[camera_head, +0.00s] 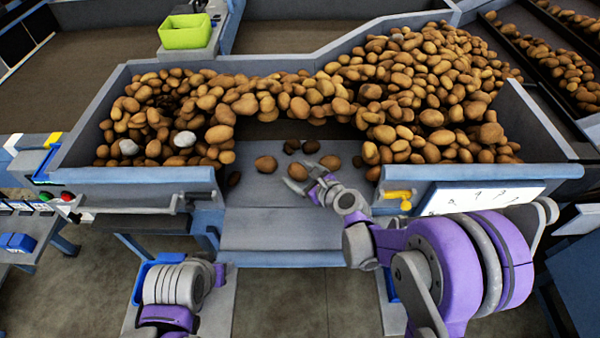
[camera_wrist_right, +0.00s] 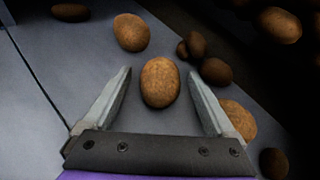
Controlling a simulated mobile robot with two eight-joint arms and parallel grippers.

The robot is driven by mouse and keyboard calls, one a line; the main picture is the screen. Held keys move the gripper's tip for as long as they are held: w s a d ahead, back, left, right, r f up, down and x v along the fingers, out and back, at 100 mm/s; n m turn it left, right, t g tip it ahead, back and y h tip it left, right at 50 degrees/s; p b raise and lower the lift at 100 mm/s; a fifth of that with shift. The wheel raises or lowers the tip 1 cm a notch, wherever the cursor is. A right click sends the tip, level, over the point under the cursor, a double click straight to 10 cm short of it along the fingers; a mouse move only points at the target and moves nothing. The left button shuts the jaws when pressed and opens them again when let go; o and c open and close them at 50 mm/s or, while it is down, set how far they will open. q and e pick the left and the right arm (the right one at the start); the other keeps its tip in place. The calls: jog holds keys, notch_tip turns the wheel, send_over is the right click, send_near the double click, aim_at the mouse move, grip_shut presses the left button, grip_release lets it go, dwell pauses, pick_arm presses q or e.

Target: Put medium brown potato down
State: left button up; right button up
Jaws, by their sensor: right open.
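A medium brown potato (camera_head: 298,171) lies on the grey metal chute floor (camera_head: 268,220), at the gap in the front wall of the hopper. My right gripper (camera_head: 303,182) is open, its fingertips close to this potato. In the right wrist view the potato (camera_wrist_right: 160,84) sits between the two spread fingertips, with visible gaps on both sides, and appears to rest on the grey surface. My left gripper is not visible; only part of my left arm shows at the lower left.
Other potatoes lie close by: a brown one (camera_head: 265,164) to the left, another (camera_head: 330,162) to the right, and small dark ones (camera_head: 311,147) behind. Large potato heaps (camera_head: 430,85) fill the hopper. A green bin (camera_head: 185,32) stands at the back. The chute's front is clear.

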jog(key=shift+r, duration=0.25)
jog(key=shift+s+d, duration=0.2)
jog(key=shift+s, duration=0.1)
jog(key=v, duration=1.1)
jog(key=shift+d+r, duration=0.1)
jog(key=shift+s, duration=0.1)
